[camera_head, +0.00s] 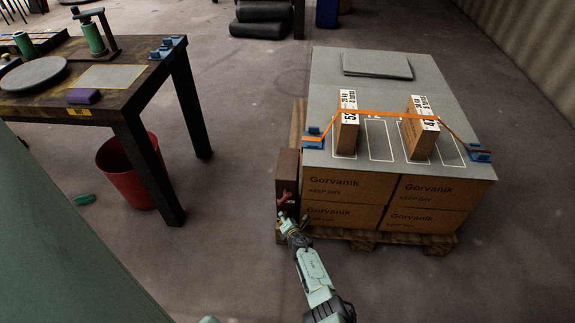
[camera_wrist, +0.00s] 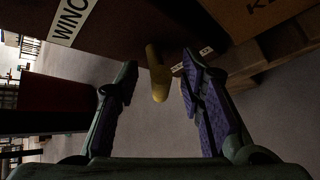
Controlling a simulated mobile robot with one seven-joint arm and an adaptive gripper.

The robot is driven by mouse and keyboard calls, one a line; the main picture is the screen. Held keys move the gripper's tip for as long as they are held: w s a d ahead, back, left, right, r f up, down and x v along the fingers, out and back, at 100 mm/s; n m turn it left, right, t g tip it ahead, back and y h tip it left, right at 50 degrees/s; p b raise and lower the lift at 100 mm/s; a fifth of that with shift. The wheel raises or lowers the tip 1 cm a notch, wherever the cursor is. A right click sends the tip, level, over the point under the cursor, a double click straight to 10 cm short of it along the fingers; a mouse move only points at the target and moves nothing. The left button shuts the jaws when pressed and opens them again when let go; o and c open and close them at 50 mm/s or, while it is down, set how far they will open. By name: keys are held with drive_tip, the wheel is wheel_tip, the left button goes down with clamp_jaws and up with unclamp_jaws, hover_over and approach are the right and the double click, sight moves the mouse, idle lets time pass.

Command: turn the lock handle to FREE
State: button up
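A dark brown box (camera_head: 288,172) stands against the left side of the pallet load. In the wrist view the same box (camera_wrist: 130,30) carries a white label (camera_wrist: 74,18) starting "WINC". A red handle-like part (camera_head: 287,197) shows on its front in the head view. A yellow, rounded handle (camera_wrist: 158,75) sticks out from the box in the wrist view, with small white plates beside it, too small to read. I cannot tell which setting it points at. My gripper (camera_wrist: 160,85) is open, with the yellow handle between and beyond its fingers. In the head view my gripper (camera_head: 288,220) is just in front of the box.
Cartons (camera_head: 345,187) on a wooden pallet (camera_head: 365,240) stand right of the box. An orange strap (camera_head: 385,113) crosses two upright boxes on top. A dark workbench (camera_head: 105,106) and red bin (camera_head: 128,172) stand left. Floor between bin and pallet is open.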

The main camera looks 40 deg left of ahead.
drive_tip(key=shift+w+r, duration=0.1)
drive_tip(key=shift+r, duration=0.05)
drive_tip(key=shift+d+r, duration=0.1)
drive_tip(key=shift+r, duration=0.15)
drive_tip(key=s+d, duration=0.8)
drive_tip(key=d, duration=0.2)
idle(0.6)
drive_tip(key=shift+d+f, duration=0.1)
drive_tip(key=shift+d, duration=0.05)
idle(0.4)
